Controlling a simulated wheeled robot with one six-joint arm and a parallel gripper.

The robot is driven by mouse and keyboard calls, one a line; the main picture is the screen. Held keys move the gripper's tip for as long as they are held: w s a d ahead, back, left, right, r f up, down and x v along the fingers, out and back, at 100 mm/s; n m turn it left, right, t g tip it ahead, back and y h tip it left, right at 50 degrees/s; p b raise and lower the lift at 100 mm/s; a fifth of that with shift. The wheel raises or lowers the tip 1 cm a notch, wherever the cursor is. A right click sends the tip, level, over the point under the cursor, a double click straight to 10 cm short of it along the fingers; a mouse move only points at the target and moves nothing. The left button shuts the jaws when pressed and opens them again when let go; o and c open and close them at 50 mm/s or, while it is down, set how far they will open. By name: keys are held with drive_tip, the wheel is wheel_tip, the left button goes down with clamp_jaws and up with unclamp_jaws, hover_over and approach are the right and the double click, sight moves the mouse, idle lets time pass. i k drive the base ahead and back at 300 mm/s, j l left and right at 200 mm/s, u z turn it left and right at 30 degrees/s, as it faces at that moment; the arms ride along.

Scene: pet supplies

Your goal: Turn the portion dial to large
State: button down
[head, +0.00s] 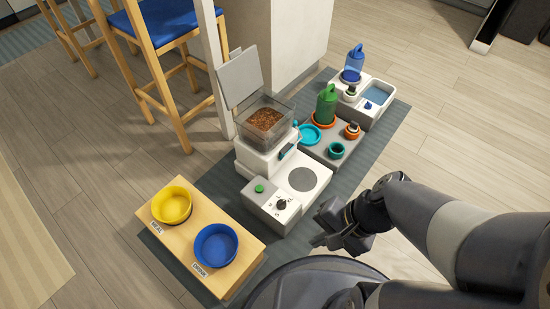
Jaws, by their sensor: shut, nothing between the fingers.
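The portion dial (282,204) is a small black knob on the front panel of the white pet feeder (262,161). Letters are printed around it, but they are too small to read with certainty, as is the dial's setting. A green button (259,188) sits to the left of the dial. My gripper (318,240) is to the right of and in front of the dial, apart from it. It is dark, shut and empty.
A wooden stand (235,285) with a yellow bowl (172,205) and a blue bowl (215,245) stands left. Behind the feeder are a grey tray (345,165) with a green bottle (326,105) and a white water unit (385,112). A stool (150,60) stands back left.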

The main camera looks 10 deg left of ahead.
sight(281, 204)
drive_tip(key=i+l+u, duration=0.15)
drive_tip(key=l+u, duration=0.3)
drive_tip(key=i+l+u, duration=0.15)
drive_tip(key=u, duration=0.25)
drive_tip(key=l, duration=0.1)
